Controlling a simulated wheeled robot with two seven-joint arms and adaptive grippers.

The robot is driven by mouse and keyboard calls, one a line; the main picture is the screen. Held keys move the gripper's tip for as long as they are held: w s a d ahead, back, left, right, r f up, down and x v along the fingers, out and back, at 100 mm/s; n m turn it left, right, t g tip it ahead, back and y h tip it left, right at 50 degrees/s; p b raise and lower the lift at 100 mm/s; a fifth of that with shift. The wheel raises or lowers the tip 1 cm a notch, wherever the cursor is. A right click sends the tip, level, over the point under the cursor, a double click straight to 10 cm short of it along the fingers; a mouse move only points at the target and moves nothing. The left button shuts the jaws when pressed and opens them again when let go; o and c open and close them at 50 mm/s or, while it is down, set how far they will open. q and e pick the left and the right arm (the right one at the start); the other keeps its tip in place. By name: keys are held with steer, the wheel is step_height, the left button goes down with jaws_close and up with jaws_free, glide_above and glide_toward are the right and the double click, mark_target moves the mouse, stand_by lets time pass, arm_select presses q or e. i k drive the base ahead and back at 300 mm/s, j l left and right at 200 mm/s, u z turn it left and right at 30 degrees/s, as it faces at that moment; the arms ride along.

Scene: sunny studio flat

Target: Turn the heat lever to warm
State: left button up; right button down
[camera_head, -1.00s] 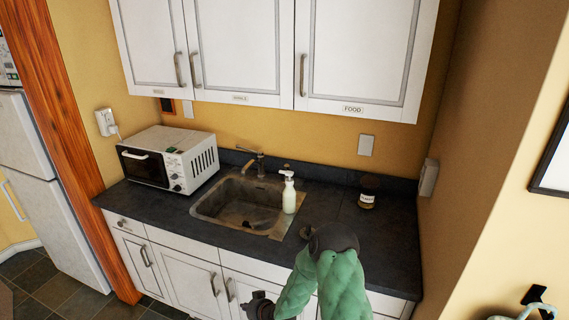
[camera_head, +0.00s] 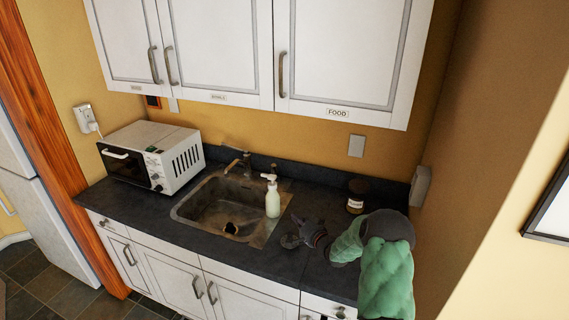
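No part is clearly marked as the heat lever. The tap (camera_head: 238,163) stands behind the sink, with a small handle too small to read. The white microwave (camera_head: 178,157) has small knobs on its front, and their settings cannot be read. My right gripper (camera_head: 314,234) reaches over the counter right of the sink, on a green-sleeved arm from the lower right. It is apart from the tap and the microwave. Its fingers are dark and small, so whether they are open cannot be told. My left gripper is out of view.
A white soap bottle (camera_head: 272,198) stands at the sink's (camera_head: 190,207) right edge. A small dark round item (camera_head: 290,241) lies beside my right gripper. A dark jar (camera_head: 356,196) stands behind my arm. White cupboards (camera_head: 220,50) hang above. The dark counter (camera_head: 120,197) is clear at front left.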

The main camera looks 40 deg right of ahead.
mark_target(273, 166)
steer(key=i+l, duration=0.45)
steer(key=l, duration=0.3)
steer(key=i+l, duration=0.25)
steer(key=l, duration=0.1)
